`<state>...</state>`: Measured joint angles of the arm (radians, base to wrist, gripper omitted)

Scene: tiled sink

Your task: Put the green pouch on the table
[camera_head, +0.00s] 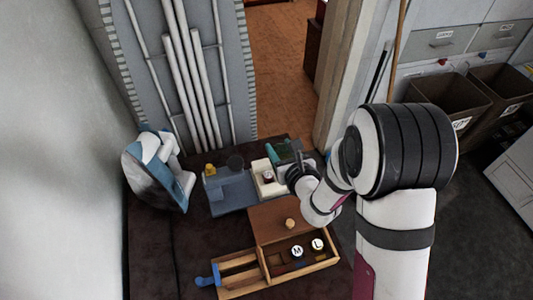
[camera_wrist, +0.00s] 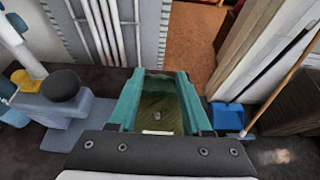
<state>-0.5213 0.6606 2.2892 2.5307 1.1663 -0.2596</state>
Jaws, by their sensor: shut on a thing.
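In the head view a bit of teal green (camera_head: 272,153) shows just left of my gripper (camera_head: 296,163). The pouch is held over the back right part of the dark brown table (camera_head: 160,245).
A wooden box (camera_head: 280,268) with lettered round things sits in front. A blue-white bundle (camera_head: 160,172) is at left. The table's left front is clear.

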